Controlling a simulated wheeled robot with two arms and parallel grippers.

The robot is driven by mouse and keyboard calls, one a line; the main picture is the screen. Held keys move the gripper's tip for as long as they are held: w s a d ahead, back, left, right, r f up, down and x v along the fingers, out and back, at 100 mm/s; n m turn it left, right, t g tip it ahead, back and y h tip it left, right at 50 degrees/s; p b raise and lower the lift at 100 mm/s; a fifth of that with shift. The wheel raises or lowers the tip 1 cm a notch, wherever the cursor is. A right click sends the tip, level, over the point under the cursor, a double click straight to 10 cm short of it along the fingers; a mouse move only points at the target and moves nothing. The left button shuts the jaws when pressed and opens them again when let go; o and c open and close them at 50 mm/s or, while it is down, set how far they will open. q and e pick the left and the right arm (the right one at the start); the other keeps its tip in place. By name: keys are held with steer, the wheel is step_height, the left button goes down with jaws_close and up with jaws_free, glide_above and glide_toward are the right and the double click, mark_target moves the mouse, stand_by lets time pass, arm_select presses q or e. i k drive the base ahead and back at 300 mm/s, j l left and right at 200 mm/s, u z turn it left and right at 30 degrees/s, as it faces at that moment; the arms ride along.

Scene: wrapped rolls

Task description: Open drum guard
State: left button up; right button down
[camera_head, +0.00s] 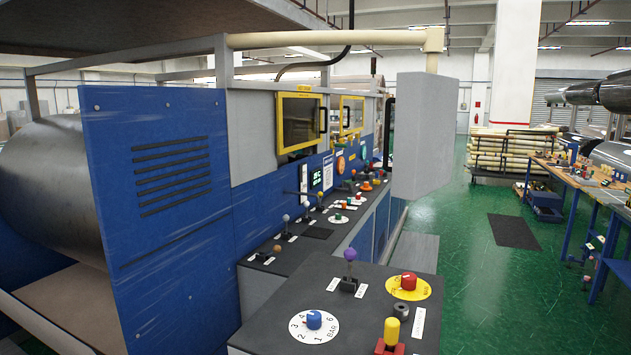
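A large grey drum (45,190) shows at the left, partly hidden behind a blue vented panel (165,215). Two yellow-framed windows with dark handles are set in the machine's front, a nearer one (300,122) and a farther one (351,114). Both look closed. A light grey panel (425,140) with a black vertical handle (389,132) juts out at the right of the machine. I cannot tell which of these is the drum guard. Neither of my grippers is in view.
A dark console (375,285) with a blue dial (314,319), a red knob (408,281), a yellow knob (391,330) and a purple-topped lever (350,262) stands in front. Green floor (465,285) is open to the right, before a workbench (580,180).

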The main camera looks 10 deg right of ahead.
mark_target(281, 151)
steer(key=l+z, duration=0.45)
steer(key=i+l+z, duration=0.1)
steer(key=l+z, duration=0.35)
steer(key=i+l+z, duration=0.4)
steer(key=l, duration=0.25)
steer(key=i+l+z, duration=0.4)
steer(key=i+l, duration=0.15)
steer(key=i+u, duration=0.2)
steer(key=i, duration=0.35)
steer(key=i+l+u, duration=0.2)
steer(key=i, duration=0.35)
steer(key=i+j+u, duration=0.15)
steer(key=i, duration=0.45)
steer(key=i+u, duration=0.2)
steer(key=i, duration=0.35)
steer(key=i+l+u, duration=0.15)
steer(key=i, duration=0.45)
steer(key=i+l+u, duration=0.2)
steer(key=i, duration=0.4)
steer(key=i+u, duration=0.3)
steer(key=i, duration=0.25)
steer(key=i+u, duration=0.3)
steer(key=i, duration=0.25)
steer(key=i+l+u, duration=0.3)
steer(key=i, duration=0.25)
